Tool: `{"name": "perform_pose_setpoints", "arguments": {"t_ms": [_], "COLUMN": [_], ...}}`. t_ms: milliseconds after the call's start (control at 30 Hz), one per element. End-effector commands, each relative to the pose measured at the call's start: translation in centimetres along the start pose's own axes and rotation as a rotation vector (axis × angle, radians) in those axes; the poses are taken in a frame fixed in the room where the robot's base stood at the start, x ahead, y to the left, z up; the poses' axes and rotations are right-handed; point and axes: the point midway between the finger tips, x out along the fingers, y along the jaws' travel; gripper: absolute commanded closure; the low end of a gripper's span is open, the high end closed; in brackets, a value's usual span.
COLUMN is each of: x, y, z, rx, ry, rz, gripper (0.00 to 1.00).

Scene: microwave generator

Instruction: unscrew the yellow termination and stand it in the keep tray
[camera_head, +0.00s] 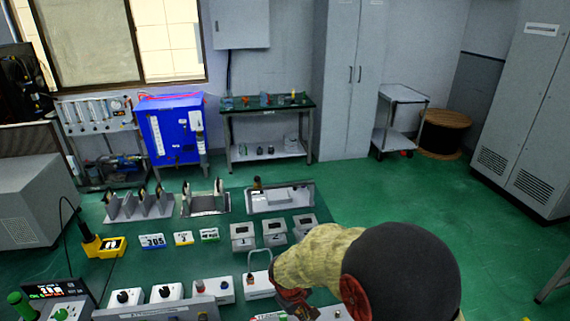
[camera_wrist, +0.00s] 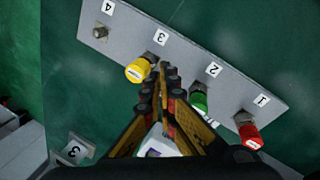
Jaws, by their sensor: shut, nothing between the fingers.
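In the wrist view a grey panel (camera_wrist: 215,72) carries connectors labelled 1 to 3 and a bare threaded port (camera_wrist: 100,32) labelled 4. The yellow termination (camera_wrist: 138,70) sits on port 3, a green one (camera_wrist: 199,101) on port 2 and a red one (camera_wrist: 249,134) on port 1. My gripper (camera_wrist: 169,75) is shut and empty, its fingertips just right of the yellow termination, between it and the green one. I cannot tell whether they touch. In the head view my arm hides the panel's terminations. I cannot tell for sure which container is the keep tray.
In the head view, numbered grey boxes (camera_head: 275,233) stand on the green bench, with a shallow grey tray (camera_head: 281,199) behind them. Slotted racks (camera_head: 138,205) stand to the left. Switch boxes (camera_head: 167,293) line the front. A yellow meter (camera_head: 104,246) lies at left.

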Motion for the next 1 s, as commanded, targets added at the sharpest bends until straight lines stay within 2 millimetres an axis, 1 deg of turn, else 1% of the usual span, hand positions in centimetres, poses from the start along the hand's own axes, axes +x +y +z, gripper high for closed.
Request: {"name": "perform_pose_setpoints", "arguments": {"t_ms": [33, 200, 1000], "x": [0.87, 1.79, 1.86], "y": [-0.22, -0.45, -0.12], "z": [-0.01, -0.01, 0.15], "rx": [0.000, 0.000, 0.001], "ry": [0.000, 0.000, 0.000], "rz": [0.000, 0.000, 0.000], "gripper": [1.00, 1.00, 1.00]}}
